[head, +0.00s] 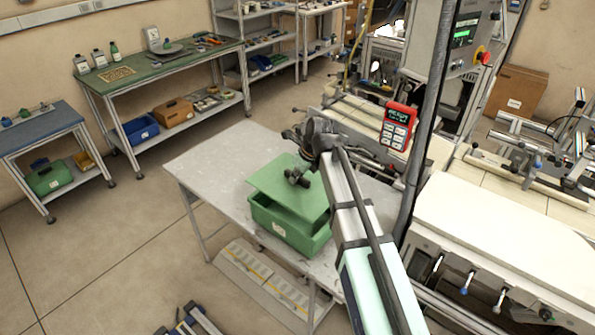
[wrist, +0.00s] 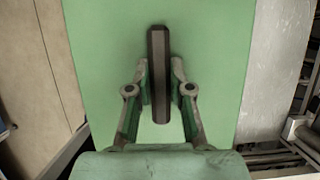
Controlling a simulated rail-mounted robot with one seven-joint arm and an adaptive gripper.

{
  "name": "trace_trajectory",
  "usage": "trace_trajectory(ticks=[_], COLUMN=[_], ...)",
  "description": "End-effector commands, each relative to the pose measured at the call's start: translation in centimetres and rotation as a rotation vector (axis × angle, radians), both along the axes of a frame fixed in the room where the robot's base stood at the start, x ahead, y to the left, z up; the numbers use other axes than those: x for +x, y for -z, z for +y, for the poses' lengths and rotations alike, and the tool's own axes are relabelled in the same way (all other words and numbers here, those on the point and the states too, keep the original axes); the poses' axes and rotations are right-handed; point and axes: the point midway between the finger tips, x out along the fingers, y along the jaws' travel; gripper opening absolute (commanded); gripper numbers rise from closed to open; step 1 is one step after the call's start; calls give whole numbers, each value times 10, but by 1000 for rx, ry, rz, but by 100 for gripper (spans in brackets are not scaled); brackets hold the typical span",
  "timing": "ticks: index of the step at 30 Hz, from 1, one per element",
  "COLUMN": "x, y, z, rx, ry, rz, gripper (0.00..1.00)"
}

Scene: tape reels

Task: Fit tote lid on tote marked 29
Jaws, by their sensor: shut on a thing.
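The green tote (head: 272,222) stands on the grey table, with a small white label on its front whose number is too small to read. The flat green lid (head: 272,182) is over the tote, roughly level, and covers most of its opening. Part of the tote's rim shows at the front right; I cannot tell whether the lid touches it. My gripper (head: 298,177) is above the lid. In the wrist view my gripper (wrist: 159,88) is shut on the lid's dark bar handle (wrist: 158,50), a finger on each side. The lid (wrist: 100,60) hides the tote there.
The grey table (head: 212,162) has free room left of the tote. A red handheld device (head: 397,127) and machinery stand to the right, close to my arm. A lower shelf (head: 262,280) lies under the table. Workbenches (head: 160,75) line the back wall.

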Motion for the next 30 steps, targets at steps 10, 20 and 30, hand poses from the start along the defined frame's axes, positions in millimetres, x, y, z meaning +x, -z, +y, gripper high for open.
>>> trace_trajectory(ticks=[10, 20, 30], x=[3, 3, 3], y=[9, 36, 63], z=[1, 1, 1], rx=[1, 0, 0], ry=[-12, -12, -12], rz=[0, -1, 0], gripper=[0, 0, 0])
